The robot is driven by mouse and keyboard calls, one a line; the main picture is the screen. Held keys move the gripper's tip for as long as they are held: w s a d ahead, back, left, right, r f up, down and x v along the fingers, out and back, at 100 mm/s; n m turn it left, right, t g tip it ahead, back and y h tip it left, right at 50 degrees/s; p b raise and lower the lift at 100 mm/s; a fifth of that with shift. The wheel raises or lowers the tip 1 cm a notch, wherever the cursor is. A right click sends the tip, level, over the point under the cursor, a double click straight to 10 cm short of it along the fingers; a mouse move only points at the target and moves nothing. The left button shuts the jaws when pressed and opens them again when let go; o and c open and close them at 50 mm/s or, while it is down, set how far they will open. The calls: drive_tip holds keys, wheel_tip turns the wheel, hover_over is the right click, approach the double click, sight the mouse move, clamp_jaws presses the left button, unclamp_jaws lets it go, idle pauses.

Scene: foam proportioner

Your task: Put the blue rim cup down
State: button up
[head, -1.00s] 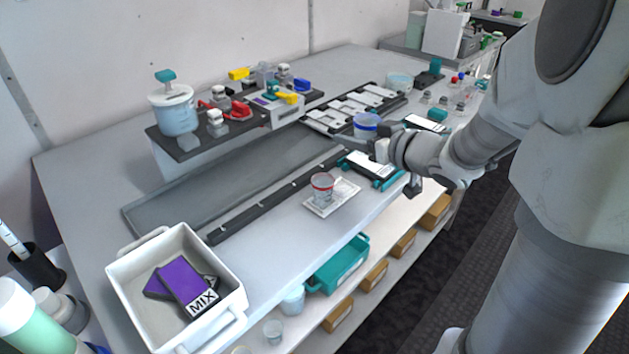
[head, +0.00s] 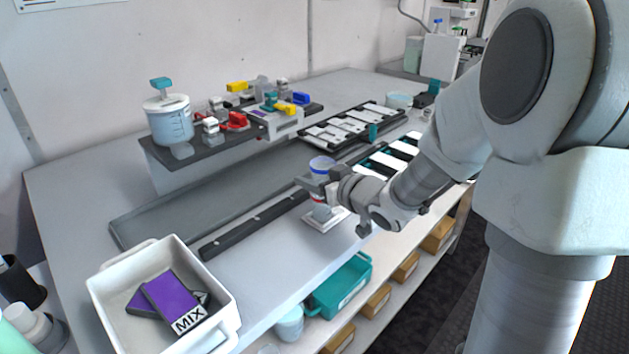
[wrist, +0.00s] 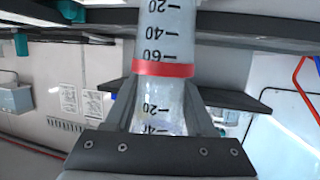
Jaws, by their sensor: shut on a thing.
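In the head view my gripper (head: 314,183) is shut on the blue rim cup (head: 321,165), a clear cup held upright. Directly below it the red rim cup (head: 320,211) stands on a white square pad (head: 325,222). The wrist view looks upside down. In it the held cup's graduated lower wall (wrist: 158,108) shows between the fingers and its blue rim is hidden. The red rim cup's red band (wrist: 163,69) lines up against the held cup's base. I cannot tell whether the cups touch or nest.
A white bin (head: 160,252) with purple MIX packs stands at the front left. A long black rail (head: 255,225) and a grey mat (head: 210,205) lie left of the gripper. A rack with white plates (head: 345,124) is behind. The bench's front edge is close by.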

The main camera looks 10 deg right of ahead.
drive_tip(key=shift+f+b, duration=0.4)
drive_tip(key=shift+f, duration=0.1)
drive_tip(key=shift+f, duration=0.1)
drive_tip(key=o, duration=1.3)
drive_tip(key=shift+r+p, duration=0.3)
drive_tip(key=shift+r, duration=0.15)
drive_tip(key=shift+p+v, duration=0.65)
drive_tip(key=shift+v, duration=5.45)
